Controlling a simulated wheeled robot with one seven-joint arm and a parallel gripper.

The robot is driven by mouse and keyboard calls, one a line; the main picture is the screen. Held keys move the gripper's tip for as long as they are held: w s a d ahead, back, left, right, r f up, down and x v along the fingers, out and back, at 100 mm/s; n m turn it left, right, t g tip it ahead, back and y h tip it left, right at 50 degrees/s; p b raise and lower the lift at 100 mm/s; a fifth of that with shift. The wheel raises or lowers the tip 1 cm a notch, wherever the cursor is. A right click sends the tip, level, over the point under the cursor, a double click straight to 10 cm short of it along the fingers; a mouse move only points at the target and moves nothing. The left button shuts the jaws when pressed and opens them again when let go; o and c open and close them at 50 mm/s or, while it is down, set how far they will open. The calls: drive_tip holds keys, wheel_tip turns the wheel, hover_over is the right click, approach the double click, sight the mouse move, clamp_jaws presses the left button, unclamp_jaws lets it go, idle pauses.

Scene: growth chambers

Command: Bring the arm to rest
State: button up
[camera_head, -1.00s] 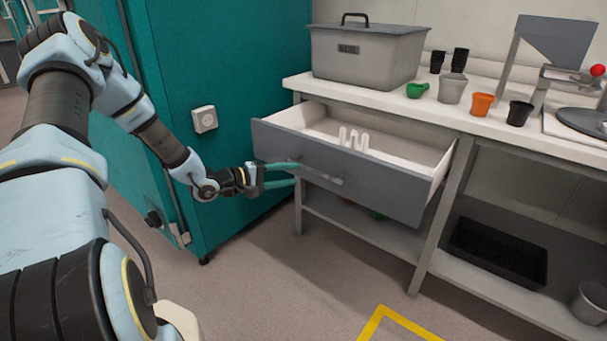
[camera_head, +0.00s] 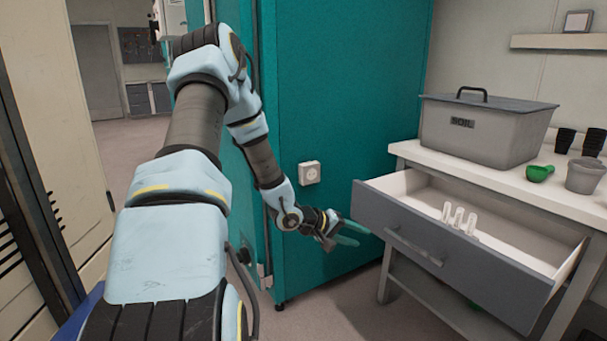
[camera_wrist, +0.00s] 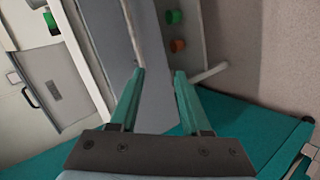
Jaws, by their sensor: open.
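My arm reaches forward in the head view, bent at the elbow. My gripper (camera_head: 350,232) hangs left of the open drawer (camera_head: 470,262), in front of the teal cabinet. Its two green fingers are apart with nothing between them. In the wrist view my gripper (camera_wrist: 160,74) also shows open and empty, its fingertips over the grey drawer front. The drawer handle (camera_head: 414,247) appears clear of the fingers in the head view.
The teal cabinet (camera_head: 345,110) stands close beside my forearm. The drawer juts out from the white bench and holds several small pale upright pieces (camera_head: 459,217). On the bench are a grey soil bin (camera_head: 485,130), a green scoop (camera_head: 540,172) and pots.

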drive_tip(key=s+a+r+m+t+y+p, duration=0.1)
drive_tip(key=a+r+y+p, duration=0.1)
drive_tip(key=a+r+y, duration=0.45)
drive_tip(key=s+a+r+y+p, duration=0.1)
drive_tip(key=a+r+y+p, duration=0.15)
drive_tip(key=a, duration=0.65)
drive_tip(key=s+a+r+g+y+p, duration=0.1)
drive_tip(key=s+a+r, duration=0.3)
drive_tip(key=s, duration=0.4)
drive_tip(key=s+a+r+m+g+y+p, duration=0.1)
drive_tip(key=s+a+r+g+p, duration=0.1)
drive_tip(key=s+a+r, duration=0.2)
drive_tip(key=s+r, duration=0.3)
drive_tip(key=shift+s, duration=0.4)
